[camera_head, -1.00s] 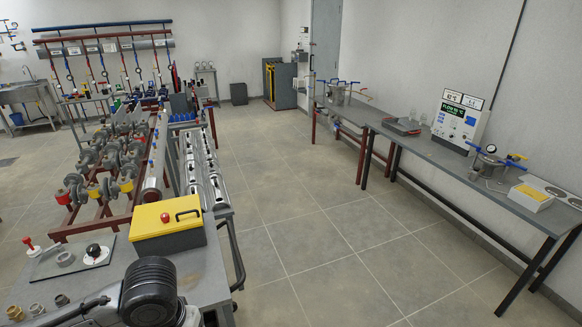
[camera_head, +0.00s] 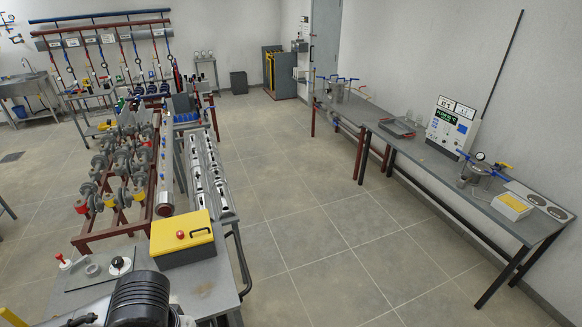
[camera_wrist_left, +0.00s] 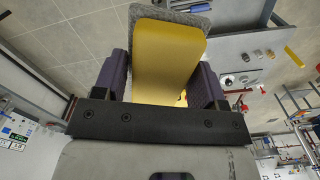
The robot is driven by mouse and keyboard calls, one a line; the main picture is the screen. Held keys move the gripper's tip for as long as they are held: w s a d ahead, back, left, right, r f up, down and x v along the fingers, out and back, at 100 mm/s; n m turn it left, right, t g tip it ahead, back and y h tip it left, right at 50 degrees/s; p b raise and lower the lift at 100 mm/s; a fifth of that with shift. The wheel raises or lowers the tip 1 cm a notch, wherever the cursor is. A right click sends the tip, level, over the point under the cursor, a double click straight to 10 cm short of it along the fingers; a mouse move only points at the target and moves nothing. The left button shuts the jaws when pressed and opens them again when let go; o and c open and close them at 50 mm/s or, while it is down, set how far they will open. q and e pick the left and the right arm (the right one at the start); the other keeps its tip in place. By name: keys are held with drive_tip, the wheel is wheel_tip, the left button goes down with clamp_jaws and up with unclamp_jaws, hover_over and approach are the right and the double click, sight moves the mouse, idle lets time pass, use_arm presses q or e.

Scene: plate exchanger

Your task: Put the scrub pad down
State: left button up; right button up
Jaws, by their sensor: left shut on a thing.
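In the left wrist view, the scrub pad (camera_wrist_left: 168,62) has a broad yellow body and a rough grey layer (camera_wrist_left: 170,15) along its far edge. My left gripper (camera_wrist_left: 163,78) is shut on the yellow body, with a dark purple finger on each side. The pad's near end is hidden by the gripper's mount. In the head view, a dark part of my arm shows at the bottom left, but the left fingers are not clearly visible there. My right gripper is in neither view.
A grey cart (camera_head: 208,291) carries a yellow-lidded box (camera_head: 183,235), a red-knobbed fitting (camera_head: 63,261) and a black-knobbed plate (camera_head: 119,264). A pipe rack (camera_head: 120,180) stands behind. A long bench (camera_head: 450,180) with instruments lines the right wall. The floor (camera_head: 310,210) between is clear.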

use_arm(q)
drive_tip(key=shift+s+r+p, duration=0.15)
drive_tip(key=shift+r+p, duration=0.2)
drive_tip(key=shift+r, duration=0.35)
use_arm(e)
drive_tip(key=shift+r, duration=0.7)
use_arm(q)
drive_tip(key=shift+f, duration=0.15)
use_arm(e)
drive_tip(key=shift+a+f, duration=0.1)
